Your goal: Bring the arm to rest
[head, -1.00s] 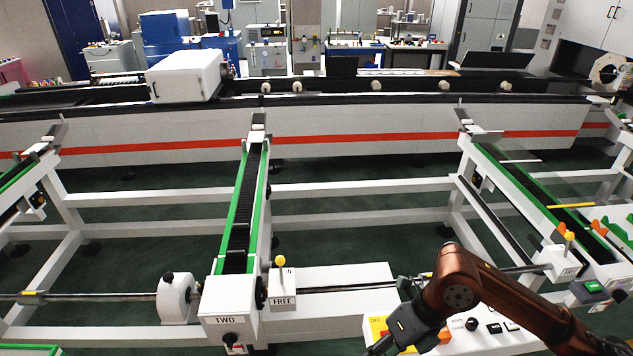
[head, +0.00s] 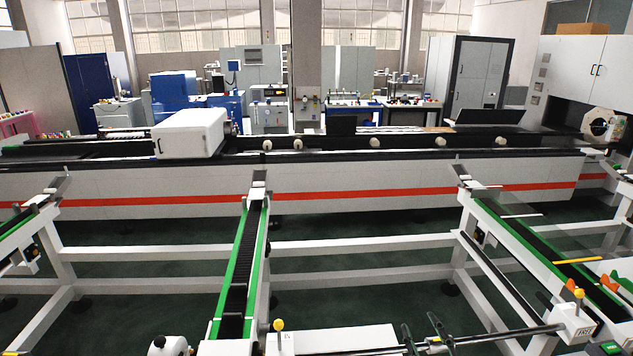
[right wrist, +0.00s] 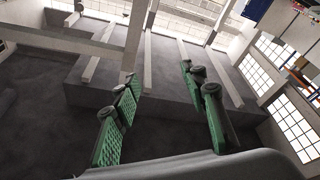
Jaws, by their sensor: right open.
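My right gripper (head: 423,338) shows only by its dark fingertips at the bottom edge of the head view, in front of the long metal rod. Its fingers stand apart and point upward. In the right wrist view the gripper (right wrist: 159,80) has two green-padded fingers spread wide with nothing between them. The rest of my right arm is out of the head view. My left arm and gripper are not in view.
The loading rack has a middle conveyor arm (head: 239,272) and a right one (head: 530,245). A yellow-topped lever (head: 278,325) and the rod (head: 510,335) are near the bottom. A long white machine bed (head: 350,198) runs behind. Green floor shows between the beams.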

